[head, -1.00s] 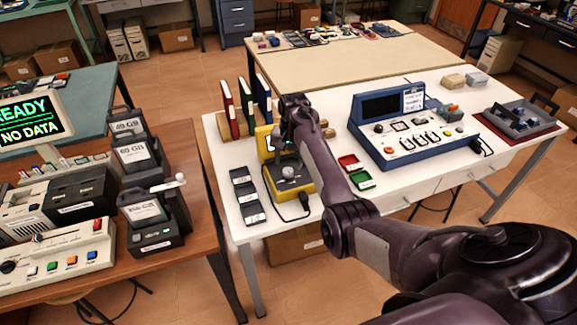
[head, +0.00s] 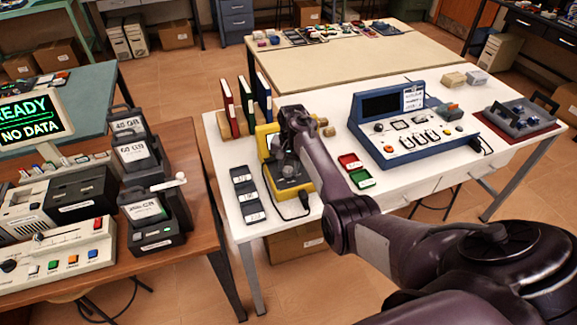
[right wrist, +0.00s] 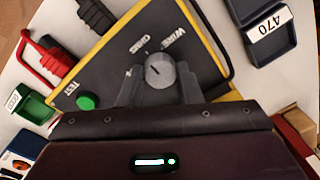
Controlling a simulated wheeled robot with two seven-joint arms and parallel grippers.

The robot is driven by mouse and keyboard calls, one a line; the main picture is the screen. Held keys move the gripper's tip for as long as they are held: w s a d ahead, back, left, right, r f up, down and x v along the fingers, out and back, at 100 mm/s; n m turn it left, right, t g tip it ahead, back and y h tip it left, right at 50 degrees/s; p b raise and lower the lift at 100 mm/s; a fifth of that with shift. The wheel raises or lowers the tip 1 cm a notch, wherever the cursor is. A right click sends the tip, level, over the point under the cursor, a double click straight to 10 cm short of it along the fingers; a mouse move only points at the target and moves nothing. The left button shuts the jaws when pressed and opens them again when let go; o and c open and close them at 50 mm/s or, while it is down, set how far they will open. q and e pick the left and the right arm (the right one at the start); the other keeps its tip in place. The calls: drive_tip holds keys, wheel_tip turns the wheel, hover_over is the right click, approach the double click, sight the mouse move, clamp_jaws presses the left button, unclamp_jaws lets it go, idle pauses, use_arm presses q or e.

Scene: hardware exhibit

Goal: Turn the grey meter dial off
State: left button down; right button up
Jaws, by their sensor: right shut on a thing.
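The yellow meter (head: 264,140) with a dark grey face stands on the white table. Its face (right wrist: 120,62) fills the middle of the right wrist view. The round grey dial (right wrist: 159,69) sits on that face, with a pale pointer mark and printed labels beyond it. My right gripper (right wrist: 160,82) has one finger on each side of the dial and is shut on it. In the head view my right gripper (head: 283,168) reaches down over the meter and hides the dial. A green button (right wrist: 86,101) marked TEST is left of the dial. My left gripper is not in view.
Dark labelled boxes (head: 246,195) lie left of the meter. Red and green trays (head: 362,178) and a blue instrument (head: 408,135) are to its right. Upright binders (head: 246,103) stand behind it. A black cable (head: 304,198) lies at its front right.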

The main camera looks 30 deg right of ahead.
sight(290, 168)
drive_tip(key=n+p, duration=0.1)
drive_tip(key=n, duration=0.2)
drive_tip(key=shift+r+n, duration=0.1)
drive_tip(key=shift+n, duration=0.3)
drive_tip(key=shift+w+n+p, duration=0.1)
drive_tip(key=shift+n+p, duration=0.45)
drive_tip(key=shift+n, duration=1.95)
drive_tip(key=o, duration=1)
drive_tip(key=shift+c, duration=0.2)
drive_tip(key=r, duration=0.7)
drive_tip(key=shift+d+r, duration=0.25)
drive_tip(key=shift+r, duration=0.1)
